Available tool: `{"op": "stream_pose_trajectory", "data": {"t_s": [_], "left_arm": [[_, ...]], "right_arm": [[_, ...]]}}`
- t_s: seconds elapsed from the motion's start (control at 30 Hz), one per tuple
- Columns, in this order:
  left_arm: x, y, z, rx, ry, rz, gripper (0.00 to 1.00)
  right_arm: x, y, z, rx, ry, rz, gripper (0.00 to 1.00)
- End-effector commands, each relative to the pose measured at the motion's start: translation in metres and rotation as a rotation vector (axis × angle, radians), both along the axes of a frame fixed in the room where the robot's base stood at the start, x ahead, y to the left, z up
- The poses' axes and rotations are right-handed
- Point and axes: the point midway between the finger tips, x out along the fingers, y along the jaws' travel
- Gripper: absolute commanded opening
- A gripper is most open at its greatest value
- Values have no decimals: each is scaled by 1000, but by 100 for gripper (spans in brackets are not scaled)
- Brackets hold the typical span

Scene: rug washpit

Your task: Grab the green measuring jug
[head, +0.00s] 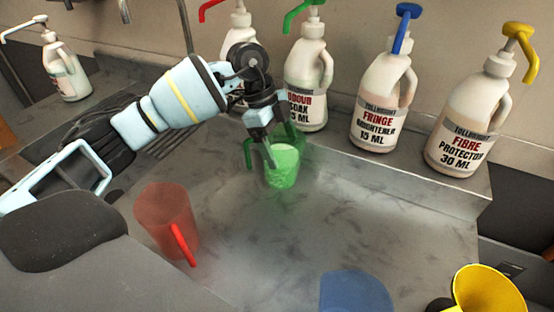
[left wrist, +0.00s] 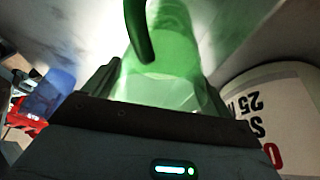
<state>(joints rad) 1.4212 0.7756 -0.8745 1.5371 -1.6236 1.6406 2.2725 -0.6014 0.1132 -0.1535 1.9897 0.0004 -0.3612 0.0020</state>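The green measuring jug (head: 284,170) is translucent and stands on the grey worktop near the middle of the head view. Its curved handle (head: 247,153) is on its left side. My left gripper (head: 275,142) is over the jug's upper part from the back left, one finger in front of its left side. In the left wrist view the jug (left wrist: 165,65) lies between the spread fingers, the dark green handle (left wrist: 139,28) crossing in front. Whether the fingers touch it is not clear. My right gripper is not in view.
A red jug (head: 163,215) stands at front left, a blue item (head: 355,292) and a yellow funnel-like item (head: 487,290) at front right. Several pump bottles, among them the Fringe bottle (head: 380,105), line the ledge behind. The worktop (head: 370,225) right of the green jug is clear.

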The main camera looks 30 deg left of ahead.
Motion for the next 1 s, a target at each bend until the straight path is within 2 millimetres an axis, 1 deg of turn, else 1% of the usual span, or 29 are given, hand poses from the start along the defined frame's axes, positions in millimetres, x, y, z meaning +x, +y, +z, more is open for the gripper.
{"op": "stream_pose_trajectory", "data": {"t_s": [0.03, 0.3, 0.37, 0.57, 0.67, 0.77, 0.87, 0.9, 1.0], "left_arm": [[0, 0, 0, 0, 0, 0, 59], [0, 0, 1, -1, -3, 0, 24], [0, 0, 1, -1, -3, 0, 17], [0, 0, 3, -1, -3, 0, 17], [1, 0, 10, -2, -5, 0, 17], [1, 0, 23, -3, -7, 0, 17], [1, 0, 41, -3, -8, 0, 17], [-6, 0, 38, -1, -4, -1, 17], [-23, -2, 39, 0, -4, -3, 17]], "right_arm": [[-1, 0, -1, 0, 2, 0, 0], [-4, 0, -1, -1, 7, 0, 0], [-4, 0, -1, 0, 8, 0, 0], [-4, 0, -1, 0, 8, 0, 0], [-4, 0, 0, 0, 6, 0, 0], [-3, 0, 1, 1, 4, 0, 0], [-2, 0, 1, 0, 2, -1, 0], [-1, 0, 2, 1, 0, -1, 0], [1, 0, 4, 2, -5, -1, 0]]}}
